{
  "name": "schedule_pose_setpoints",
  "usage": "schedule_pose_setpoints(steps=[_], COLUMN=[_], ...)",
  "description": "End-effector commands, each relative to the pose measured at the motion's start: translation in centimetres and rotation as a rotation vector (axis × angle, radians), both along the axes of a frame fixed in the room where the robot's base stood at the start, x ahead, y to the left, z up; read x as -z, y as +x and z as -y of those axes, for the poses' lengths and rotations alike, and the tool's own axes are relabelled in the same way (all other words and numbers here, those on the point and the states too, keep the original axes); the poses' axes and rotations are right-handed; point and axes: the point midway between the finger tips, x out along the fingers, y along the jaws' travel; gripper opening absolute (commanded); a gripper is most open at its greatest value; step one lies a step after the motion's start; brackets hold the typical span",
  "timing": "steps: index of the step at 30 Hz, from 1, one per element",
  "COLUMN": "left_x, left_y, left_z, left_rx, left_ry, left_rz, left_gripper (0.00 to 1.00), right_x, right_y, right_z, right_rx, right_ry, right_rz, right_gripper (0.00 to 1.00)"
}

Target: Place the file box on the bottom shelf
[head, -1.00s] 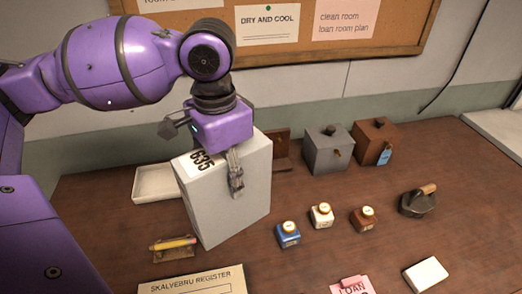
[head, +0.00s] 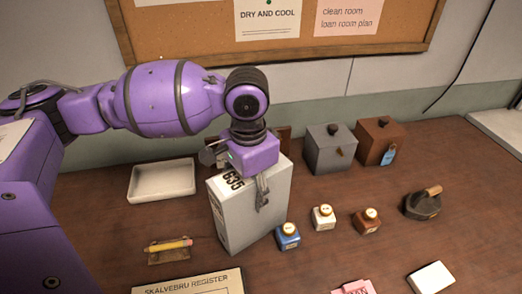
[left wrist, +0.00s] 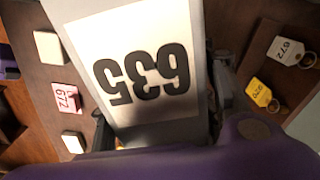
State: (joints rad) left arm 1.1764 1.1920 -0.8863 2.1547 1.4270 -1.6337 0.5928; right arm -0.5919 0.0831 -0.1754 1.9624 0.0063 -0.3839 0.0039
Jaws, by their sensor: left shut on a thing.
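The file box (head: 252,218) is a grey upright box with a white label reading 635. It stands on or just above the wooden desk in the head view; I cannot tell whether its base touches. My left gripper (head: 262,190) is shut on the top part of the box, with one finger showing on its near face. In the left wrist view the box (left wrist: 205,50) fills the middle, its label upside down, between the fingers. No bottom shelf can be made out in the head view. My right gripper is not in view.
A blue ink bottle (head: 288,238) stands close to the box's right side, with a white bottle (head: 323,219) and a brown bottle (head: 365,222) beyond. A white tray (head: 162,182) and a pencil holder (head: 168,255) lie left. Grey (head: 328,152) and brown (head: 381,143) boxes stand behind.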

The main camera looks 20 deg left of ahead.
Motion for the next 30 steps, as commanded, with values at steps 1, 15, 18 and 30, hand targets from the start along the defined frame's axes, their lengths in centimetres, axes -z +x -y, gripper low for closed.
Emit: schedule_pose_setpoints(steps=[1, 15, 18, 30], left_x=[-0.3, 0.1, 0.1, -2.4], left_y=[0.1, 0.0, 0.0, 0.1], left_z=[0.0, 0.0, 0.0, 0.0], left_rx=[0.0, 0.0, 0.0, -0.001], left_ry=[-0.002, -0.001, 0.0, -0.001], left_rz=[0.006, 0.003, 0.002, 0.007], left_gripper=[0.0, 0.7, 0.7, 0.7], right_x=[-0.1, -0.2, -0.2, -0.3], right_y=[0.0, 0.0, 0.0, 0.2], right_z=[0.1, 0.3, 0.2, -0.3], right_rx=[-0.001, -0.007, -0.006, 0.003], right_ry=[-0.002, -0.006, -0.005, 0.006], right_rz=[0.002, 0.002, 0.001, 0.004], right_gripper=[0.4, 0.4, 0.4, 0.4])
